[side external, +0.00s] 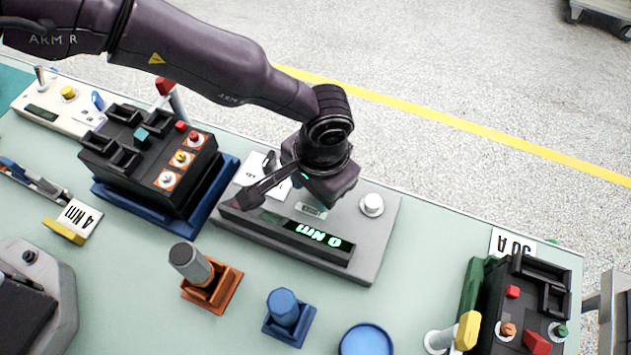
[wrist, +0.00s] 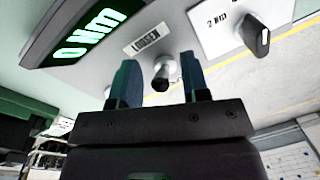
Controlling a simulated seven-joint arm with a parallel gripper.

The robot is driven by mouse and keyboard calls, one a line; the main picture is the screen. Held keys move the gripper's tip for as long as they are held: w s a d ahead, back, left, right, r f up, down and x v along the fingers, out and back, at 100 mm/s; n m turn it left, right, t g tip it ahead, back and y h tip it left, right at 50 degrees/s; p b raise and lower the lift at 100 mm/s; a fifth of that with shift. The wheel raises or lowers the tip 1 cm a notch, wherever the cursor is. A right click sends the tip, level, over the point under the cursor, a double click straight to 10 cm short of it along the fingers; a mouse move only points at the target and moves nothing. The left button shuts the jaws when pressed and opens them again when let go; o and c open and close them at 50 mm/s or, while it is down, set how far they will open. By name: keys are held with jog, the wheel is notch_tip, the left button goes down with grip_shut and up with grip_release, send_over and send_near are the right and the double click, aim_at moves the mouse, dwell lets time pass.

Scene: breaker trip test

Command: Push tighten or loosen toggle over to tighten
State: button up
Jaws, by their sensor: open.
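The tighten or loosen toggle (wrist: 161,76) is a small metal lever with a dark rounded tip in the wrist view, on a grey tester box (side external: 372,248). A label reading LOOSEN (wrist: 148,38) is beside it. My gripper (wrist: 160,60) is open, with one blue finger on each side of the toggle and gaps visible; I cannot tell if either touches it. In the side view my gripper hangs over the box and hides the toggle. The box's display (side external: 318,240) reads 0 Nm in green; it also shows in the wrist view (wrist: 90,38).
A dark selector knob on a 2 Nm card (wrist: 225,25) and a white round knob (side external: 372,204) are on the box. A black breaker in a blue tray (side external: 215,190) stands left. Orange (side external: 222,298) and blue (side external: 288,325) holders stand in front. Another breaker (side external: 520,300) is right.

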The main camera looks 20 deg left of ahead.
grip_shut()
jog(key=shift+w+g, duration=0.1)
jog(key=shift+g, duration=0.2)
jog(key=shift+w+r+g, duration=0.15)
jog(key=shift+w+g, duration=0.2)
jog(key=shift+g, duration=0.65)
jog(key=shift+w+r+g, duration=0.1)
jog(key=shift+w+g, duration=0.25)
jog(key=shift+g, duration=0.65)
jog(key=shift+w+g, duration=0.2)
jog(key=shift+g, duration=0.4)
grip_release()
